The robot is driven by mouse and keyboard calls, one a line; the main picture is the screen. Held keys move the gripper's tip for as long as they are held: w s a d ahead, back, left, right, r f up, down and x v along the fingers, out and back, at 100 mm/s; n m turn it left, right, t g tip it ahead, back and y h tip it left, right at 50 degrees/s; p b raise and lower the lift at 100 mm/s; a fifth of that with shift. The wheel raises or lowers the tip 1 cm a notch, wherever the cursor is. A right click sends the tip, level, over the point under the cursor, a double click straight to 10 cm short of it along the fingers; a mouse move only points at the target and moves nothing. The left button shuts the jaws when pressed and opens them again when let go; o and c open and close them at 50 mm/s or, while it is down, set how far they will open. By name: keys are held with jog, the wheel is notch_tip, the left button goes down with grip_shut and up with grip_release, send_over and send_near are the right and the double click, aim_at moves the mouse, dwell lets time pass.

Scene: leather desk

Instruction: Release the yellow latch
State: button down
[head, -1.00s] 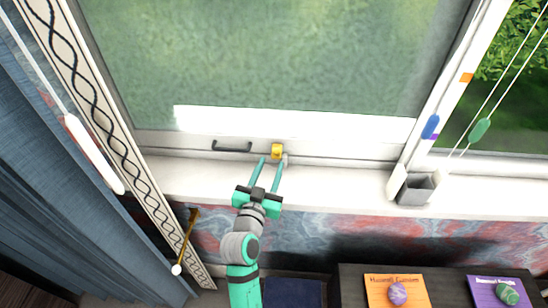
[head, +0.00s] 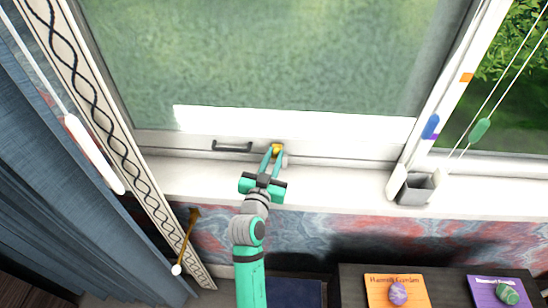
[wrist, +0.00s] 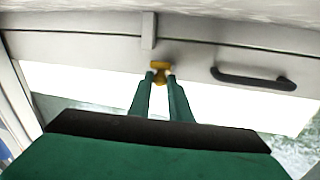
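The yellow latch (head: 277,147) sits on the bottom rail of the window sash, just right of the dark handle. In the wrist view the latch (wrist: 160,66) shows between my two fingertips, its upper part clear of them. My gripper (head: 274,153) reaches up from below over the sill. Its green fingers lean in toward each other, with a fingertip at each side of the latch; the gripper is shut on it. The exact contact is small and partly hidden by the fingers. The window sash (head: 340,147) is down against the sill.
A dark handle (head: 232,147) is left of the latch. A grey square cup (head: 416,188) stands on the sill at right. A blue curtain (head: 70,190) and a hanging white cord weight (head: 93,153) are at left. Below lies a dark desk with cards and stones.

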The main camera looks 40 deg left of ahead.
jog(key=shift+w+r+g+h, duration=0.15)
jog(key=shift+r+g+h, duration=0.15)
jog(key=shift+r+g, duration=0.1)
jog(key=shift+w+a+r+n+g+h, duration=0.15)
jog(key=shift+r+g+h, duration=0.25)
jog(key=shift+g, duration=0.45)
jog(key=shift+w+a+r+n+g+h, duration=0.1)
jog(key=shift+w+r+n+g+h, duration=0.1)
jog(key=shift+r+g, duration=0.45)
jog(key=shift+f, duration=0.25)
jog(key=c, duration=1.6)
grip_release()
jog(key=shift+s, duration=0.1)
jog(key=shift+c, duration=0.2)
jog(key=v, duration=1.1)
jog(key=shift+r, duration=0.15)
